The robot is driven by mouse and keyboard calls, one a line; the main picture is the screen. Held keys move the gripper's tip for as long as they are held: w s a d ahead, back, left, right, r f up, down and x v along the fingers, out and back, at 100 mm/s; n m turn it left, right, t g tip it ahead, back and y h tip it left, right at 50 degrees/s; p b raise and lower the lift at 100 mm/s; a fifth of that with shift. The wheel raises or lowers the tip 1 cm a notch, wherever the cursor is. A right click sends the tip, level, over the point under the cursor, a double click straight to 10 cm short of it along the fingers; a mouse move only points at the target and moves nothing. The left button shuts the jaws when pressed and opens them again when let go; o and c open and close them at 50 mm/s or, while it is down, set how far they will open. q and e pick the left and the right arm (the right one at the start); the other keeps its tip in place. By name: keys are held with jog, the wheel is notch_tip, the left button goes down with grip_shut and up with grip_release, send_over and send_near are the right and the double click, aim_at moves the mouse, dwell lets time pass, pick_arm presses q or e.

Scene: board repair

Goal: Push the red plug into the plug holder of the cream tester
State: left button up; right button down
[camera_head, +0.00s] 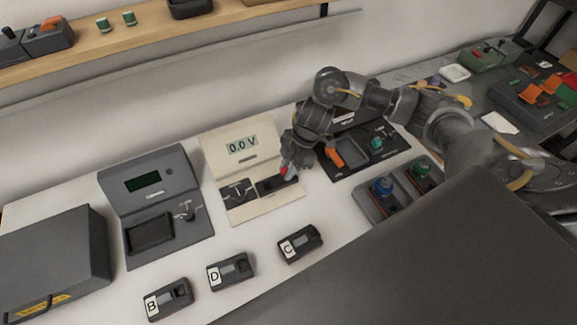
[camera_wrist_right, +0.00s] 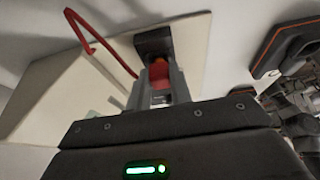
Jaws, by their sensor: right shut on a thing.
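The cream tester (camera_head: 236,131) stands upright mid-table, its display reading 0.0 V. My right gripper (camera_head: 288,173) is over the right part of its base. It is shut on the red plug (camera_wrist_right: 159,74), which shows between the two fingers in the right wrist view; only a little red shows in the head view. A dark block (camera_wrist_right: 153,42), seemingly the plug holder, lies just beyond the plug's tip. I cannot tell whether the plug is touching it or partly in it. A red cable (camera_wrist_right: 96,36) arcs up at the left. My left gripper is out of view.
A grey tester (camera_head: 153,162) stands left of the cream one, a black tester (camera_head: 345,176) right of it. A box with blue and green knobs (camera_head: 383,187) is at right. Modules B (camera_head: 168,300), D (camera_head: 231,271) and C (camera_head: 300,244) lie in front.

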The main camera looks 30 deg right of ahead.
jog(key=shift+f, duration=0.6)
dwell(0.8)
jog(key=shift+s, duration=0.1)
jog(key=c, duration=1.2)
grip_release()
jog(key=shift+f, duration=0.1)
jog(key=shift+s, duration=0.1)
jog(key=shift+c, duration=0.5)
jog(key=shift+o, duration=0.5)
jog(key=shift+s+f, duration=0.1)
